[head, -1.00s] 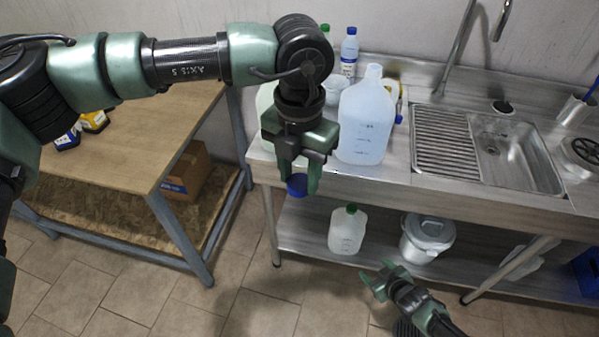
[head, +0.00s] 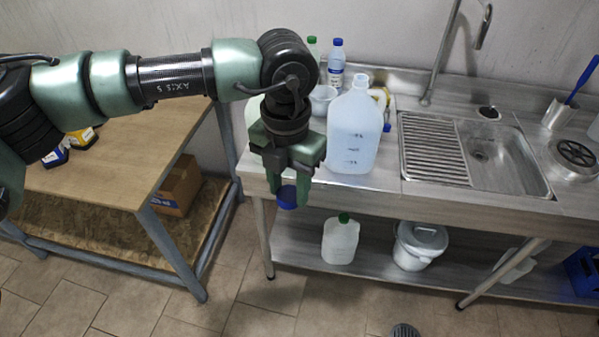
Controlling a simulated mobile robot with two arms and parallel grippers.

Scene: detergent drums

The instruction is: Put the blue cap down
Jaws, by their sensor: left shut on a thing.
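The blue cap (head: 288,197) is between the fingertips of my left gripper (head: 289,190), which is shut on it. The gripper points down and holds the cap in front of the steel counter's front edge, left of the large translucent jug (head: 355,128). The jug stands upright on the counter (head: 385,178), and its mouth shows no cap. My right gripper is not in view.
A sink (head: 500,160) with a ribbed drainboard is at the right. Bottles (head: 336,62) and a small tub (head: 322,98) stand behind. The lower shelf holds a green-capped jug (head: 341,240) and a lidded bucket (head: 420,245). A wooden table (head: 120,165) is at the left.

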